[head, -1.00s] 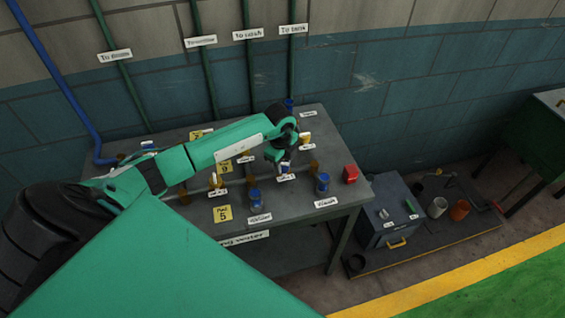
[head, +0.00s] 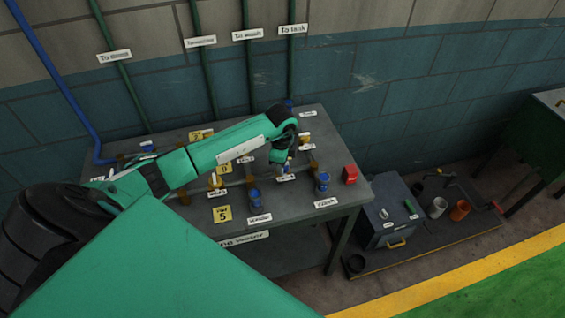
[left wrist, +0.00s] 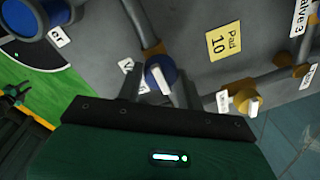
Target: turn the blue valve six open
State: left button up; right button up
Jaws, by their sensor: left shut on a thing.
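A blue valve (left wrist: 160,75) with a white lever handle sits on a pipe on the bench in the left wrist view. Its label beside it is mostly hidden, so I cannot read its number. My left gripper (left wrist: 160,90) has its dark fingers on either side of the white handle and is shut on it. In the head view my left gripper (head: 284,164) reaches down over the bench, and the wrist covers most of the valve. My right gripper is not in view.
A yellow valve (left wrist: 245,100) with a white handle stands close to the right of the gripper. A grey box (head: 392,218) stands on the floor platform at the right.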

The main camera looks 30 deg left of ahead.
pick_arm(q)
jog(key=shift+w+r, duration=0.1)
jog(key=o, duration=1)
notch_tip(320, 180, up, 14)
jog(key=s+b, duration=0.1)
jog(key=b, duration=0.3)
jog(key=shift+s+d+f, duration=0.1)
jog(key=shift+d+f, duration=0.1)
